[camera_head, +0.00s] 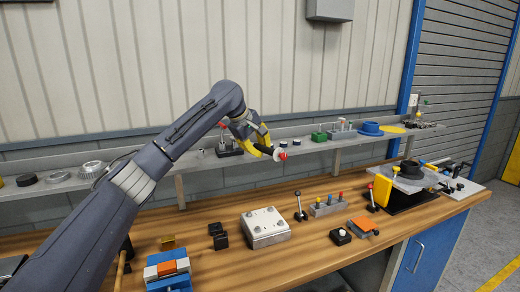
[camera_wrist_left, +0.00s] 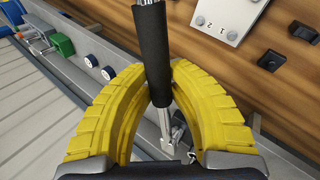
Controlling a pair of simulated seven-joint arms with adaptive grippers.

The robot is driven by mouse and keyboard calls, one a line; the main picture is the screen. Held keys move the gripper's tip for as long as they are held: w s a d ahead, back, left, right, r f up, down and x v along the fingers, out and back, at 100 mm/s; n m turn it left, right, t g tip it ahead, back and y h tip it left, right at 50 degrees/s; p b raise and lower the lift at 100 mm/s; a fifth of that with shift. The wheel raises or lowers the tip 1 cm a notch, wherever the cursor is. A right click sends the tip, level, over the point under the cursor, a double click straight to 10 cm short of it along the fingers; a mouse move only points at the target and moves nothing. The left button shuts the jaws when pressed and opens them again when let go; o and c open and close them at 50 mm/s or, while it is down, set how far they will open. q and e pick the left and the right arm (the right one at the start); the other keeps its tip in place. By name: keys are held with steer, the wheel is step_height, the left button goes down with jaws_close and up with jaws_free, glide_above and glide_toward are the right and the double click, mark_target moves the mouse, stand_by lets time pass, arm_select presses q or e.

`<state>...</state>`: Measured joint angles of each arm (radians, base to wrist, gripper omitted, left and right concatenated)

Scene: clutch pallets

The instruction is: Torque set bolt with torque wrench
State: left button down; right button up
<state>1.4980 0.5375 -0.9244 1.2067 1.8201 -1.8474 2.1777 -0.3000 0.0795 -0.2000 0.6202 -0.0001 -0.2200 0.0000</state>
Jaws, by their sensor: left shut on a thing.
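My left gripper (camera_head: 262,142) is shut on a tool with a black handle (camera_head: 267,151) and a red end, probably the torque wrench, held above the workbench in front of the shelf. In the left wrist view, the yellow fingers of the left gripper (camera_wrist_left: 158,85) close around the tool's black grip (camera_wrist_left: 153,55); bare metal shows at both ends. A light grey block (camera_head: 265,227) with small round fittings on top stands on the bench below; its numbered face (camera_wrist_left: 228,14) shows in the wrist view. I cannot tell which part is the set bolt. My right gripper is out of view.
The wooden bench (camera_head: 330,262) holds black blocks (camera_head: 220,242), a rack of coloured knobs (camera_head: 328,208), an orange block (camera_head: 362,224) and a blue-white-orange stack (camera_head: 167,270). A fixture with a black ring (camera_head: 410,169) stands right. The grey shelf (camera_head: 340,142) runs behind, carrying small parts.

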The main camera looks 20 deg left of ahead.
arm_select(q)
steer(key=shift+r, duration=0.1)
steer(key=shift+s+a+m+h, duration=0.4)
steer(key=shift+s+a+m, duration=0.15)
steer(key=shift+s+m, duration=0.25)
stand_by(0.4)
steer(key=shift+s+a+m+g+h, duration=0.3)
steer(key=shift+s+a+m+g, duration=0.35)
steer(key=shift+s+m, duration=0.1)
steer(key=shift+a, duration=0.1)
steer(key=shift+s+a+m+g+h, duration=0.25)
steer(key=shift+s+a+m+h, duration=0.05)
steer(key=shift+s+a+m, duration=0.4)
steer(key=shift+a+m, duration=0.25)
stand_by(0.5)
